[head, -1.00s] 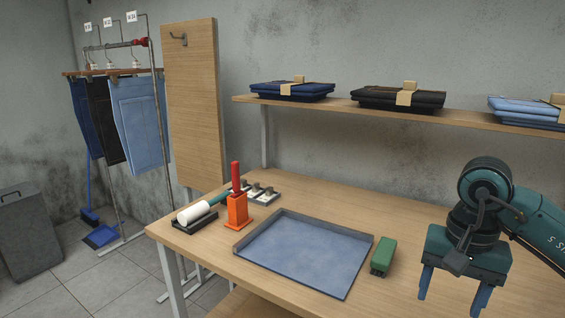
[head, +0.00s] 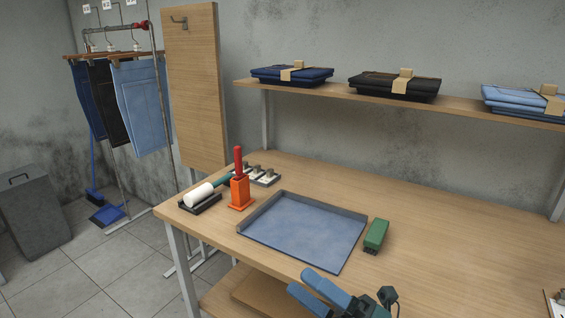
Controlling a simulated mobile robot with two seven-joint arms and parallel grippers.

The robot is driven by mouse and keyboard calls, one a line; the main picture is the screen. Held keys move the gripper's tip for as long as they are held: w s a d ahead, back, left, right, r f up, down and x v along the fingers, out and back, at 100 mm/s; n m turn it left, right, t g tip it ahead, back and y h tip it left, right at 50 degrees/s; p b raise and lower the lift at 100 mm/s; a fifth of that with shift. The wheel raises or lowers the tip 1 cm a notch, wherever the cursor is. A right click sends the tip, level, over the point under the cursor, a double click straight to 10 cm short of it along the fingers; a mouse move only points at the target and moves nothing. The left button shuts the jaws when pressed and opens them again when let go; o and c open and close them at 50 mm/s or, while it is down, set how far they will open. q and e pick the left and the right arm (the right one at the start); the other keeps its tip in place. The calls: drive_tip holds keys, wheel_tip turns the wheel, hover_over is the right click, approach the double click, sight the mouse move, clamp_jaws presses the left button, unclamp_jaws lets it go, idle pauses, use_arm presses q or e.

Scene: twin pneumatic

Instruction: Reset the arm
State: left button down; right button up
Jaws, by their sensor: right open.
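My right gripper (head: 322,292) is at the bottom of the head view, just off the front edge of the workbench (head: 440,230) as seen in the picture. Its two blue fingers point up and left with a gap between them, and nothing shows between them. Most of its body is cut off by the lower picture edge. My left gripper is not in view.
A blue-lined tray (head: 305,232) lies on the bench, with a green stapler-like block (head: 376,235) at its right. An orange holder (head: 241,192) and a white roller (head: 198,194) stand left. Folded garments (head: 395,85) lie on the shelf. The bench's right part is largely clear.

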drive_tip(key=w+d+f+m+t+h+p, duration=0.1)
drive_tip(key=d+f+m+t+h, duration=0.2)
drive_tip(key=f+m+h, duration=0.45)
drive_tip(key=d+f+m+t+h, duration=0.2)
drive_tip(key=d+m+t+h, duration=0.15)
drive_tip(key=m, duration=0.75)
drive_tip(key=s+d+f+m+g+h, duration=0.1)
drive_tip(key=s+f+m+g+h, duration=0.2)
drive_tip(key=s+f+m, duration=0.2)
drive_tip(key=s+d+f+m+g+h+p, duration=0.1)
drive_tip(key=s+d+f+m+g+h, duration=0.1)
drive_tip(key=s+f+m, duration=0.4)
wheel_tip(320, 180, down, 5)
drive_tip(key=shift+d+r+m+g+h, duration=0.1)
drive_tip(key=shift+d+m+g+h, duration=0.2)
drive_tip(key=shift+m+g+h, duration=0.45)
drive_tip(key=shift+y, duration=0.25)
